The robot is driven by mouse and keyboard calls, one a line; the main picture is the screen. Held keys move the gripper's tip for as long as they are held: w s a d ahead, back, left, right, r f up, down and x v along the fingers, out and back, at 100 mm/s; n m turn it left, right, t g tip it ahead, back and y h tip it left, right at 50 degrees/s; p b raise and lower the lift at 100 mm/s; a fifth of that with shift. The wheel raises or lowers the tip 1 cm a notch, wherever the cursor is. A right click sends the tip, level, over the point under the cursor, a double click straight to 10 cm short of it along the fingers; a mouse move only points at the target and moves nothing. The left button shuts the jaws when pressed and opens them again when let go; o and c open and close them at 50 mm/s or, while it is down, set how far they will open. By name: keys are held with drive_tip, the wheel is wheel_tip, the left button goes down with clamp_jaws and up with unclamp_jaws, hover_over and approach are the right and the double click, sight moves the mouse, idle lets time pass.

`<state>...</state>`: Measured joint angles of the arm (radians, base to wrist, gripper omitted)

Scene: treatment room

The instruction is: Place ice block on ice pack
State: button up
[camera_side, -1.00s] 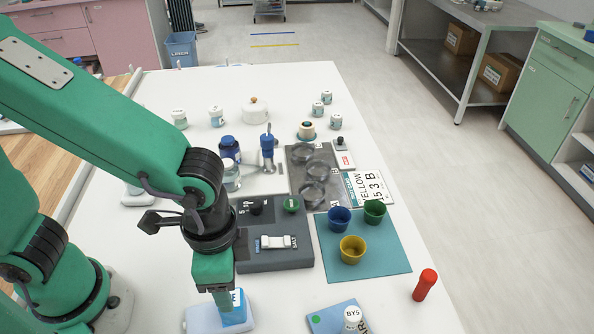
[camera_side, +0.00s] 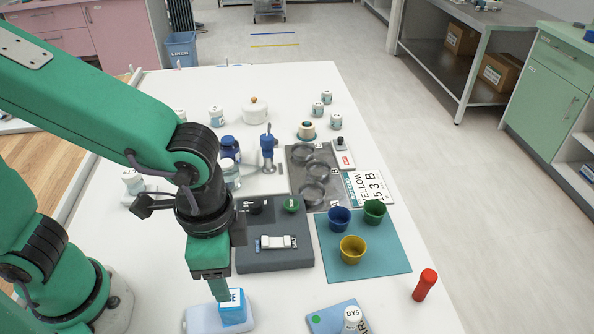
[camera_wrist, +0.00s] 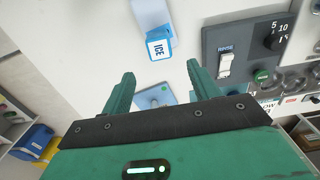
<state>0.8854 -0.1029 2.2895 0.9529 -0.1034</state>
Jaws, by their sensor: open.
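The ice block (camera_side: 232,308) is a small blue block with a white, lettered top. It appears to rest on the right end of the pale blue-white ice pack (camera_side: 203,320) at the table's front. In the wrist view, the block (camera_wrist: 159,47), marked ICE, overlaps the near end of the pack (camera_wrist: 148,14). My gripper (camera_side: 223,294) is just above and beside the block in the side view, partly in front of it. In the wrist view, my gripper (camera_wrist: 159,80) has its fingers spread apart with nothing between them, and the block lies beyond the fingertips.
A grey device (camera_side: 275,258) stands behind the pack. A teal mat (camera_side: 390,257) with coloured cups is to the right. A blue pad (camera_side: 322,321) with a white bottle (camera_side: 353,319) and a red cylinder (camera_side: 425,285) are near the front. Table right of the mat is clear.

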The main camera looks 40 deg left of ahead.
drive_tip(key=w+a+r+n+t, duration=0.2)
drive_tip(key=a+r+n, duration=0.2)
drive_tip(key=a, duration=0.7)
drive_tip(key=w+a+r+n+t, duration=0.2)
drive_tip(key=a+r+n, duration=0.3)
drive_tip(key=a, duration=0.6)
drive_tip(key=shift+a+t, duration=0.25)
drive_tip(key=shift+t, duration=0.55)
drive_tip(key=shift+o, duration=0.5)
